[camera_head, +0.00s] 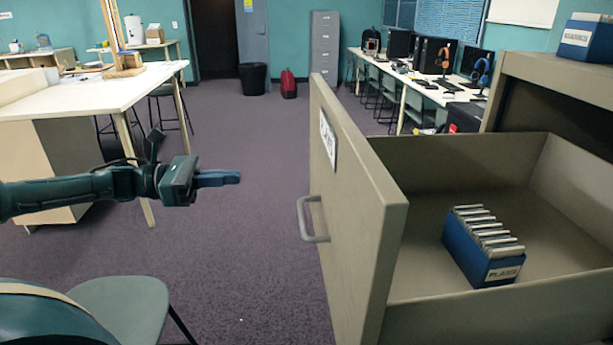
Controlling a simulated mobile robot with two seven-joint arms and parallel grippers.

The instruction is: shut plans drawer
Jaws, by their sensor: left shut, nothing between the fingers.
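The plans drawer (368,215) is pulled out of a beige cabinet (550,75) on the right. Its front panel carries a grey bar handle (311,220) and a white label (328,139). Inside the drawer stands a blue box marked "PLANS" (470,250), holding several cards or folders. My left gripper (238,178) is shut and empty, pointing right. It is in the air to the left of the handle, a little higher in the picture, and apart from it. My right gripper is not in view.
A blue labelled box (588,38) sits on top of the cabinet. A white-topped table (75,100) stands at the left, and a chair (120,302) is at the lower left. Computer desks (425,86) line the back right. Purple carpet (250,260) between gripper and drawer is clear.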

